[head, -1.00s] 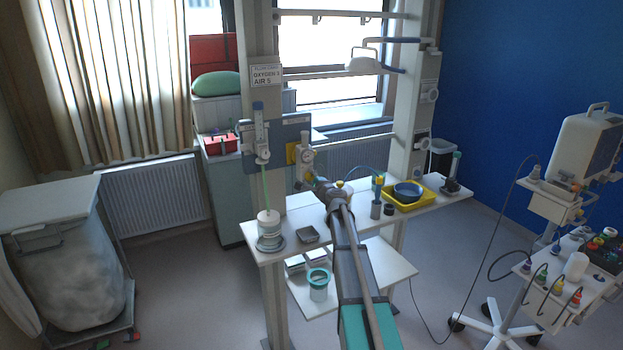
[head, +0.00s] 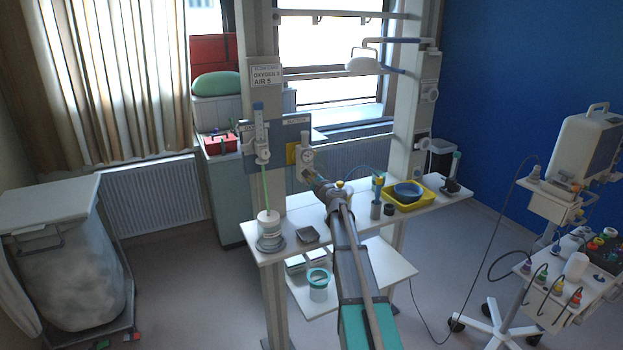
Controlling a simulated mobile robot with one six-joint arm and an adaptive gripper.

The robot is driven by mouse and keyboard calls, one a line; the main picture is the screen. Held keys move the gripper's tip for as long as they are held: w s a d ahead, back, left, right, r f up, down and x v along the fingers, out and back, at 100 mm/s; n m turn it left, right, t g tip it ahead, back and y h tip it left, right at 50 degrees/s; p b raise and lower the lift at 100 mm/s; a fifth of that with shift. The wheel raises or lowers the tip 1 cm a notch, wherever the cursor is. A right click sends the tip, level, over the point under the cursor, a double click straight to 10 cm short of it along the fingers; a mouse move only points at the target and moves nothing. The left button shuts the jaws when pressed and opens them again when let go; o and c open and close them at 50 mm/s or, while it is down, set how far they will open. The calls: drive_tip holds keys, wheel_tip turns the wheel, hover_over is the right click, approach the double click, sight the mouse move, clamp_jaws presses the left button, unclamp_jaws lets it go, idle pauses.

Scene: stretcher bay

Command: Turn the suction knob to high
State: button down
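The suction regulator (head: 307,156), with a round pale dial, sits on the yellow plate (head: 292,153) of the blue-grey wall panel (head: 261,160). Its knob is small and largely hidden behind the end of my arm, so I cannot read its setting. My gripper (head: 309,176) is at the lower part of the regulator, in front of it and seemingly touching or very close. The fingers are too small and overlapped to tell whether they are open or shut.
An oxygen flowmeter (head: 260,135) with a green tube stands left of the regulator. Below is a white shelf (head: 290,240) with a white jar (head: 268,224), a small grey tray (head: 307,235) and a yellow tray (head: 409,205). A monitor cart (head: 570,210) stands at right.

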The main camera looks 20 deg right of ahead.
drive_tip(key=shift+c, duration=1.3)
unclamp_jaws()
drive_tip(key=s, duration=1.2)
drive_tip(key=shift+d, duration=0.15)
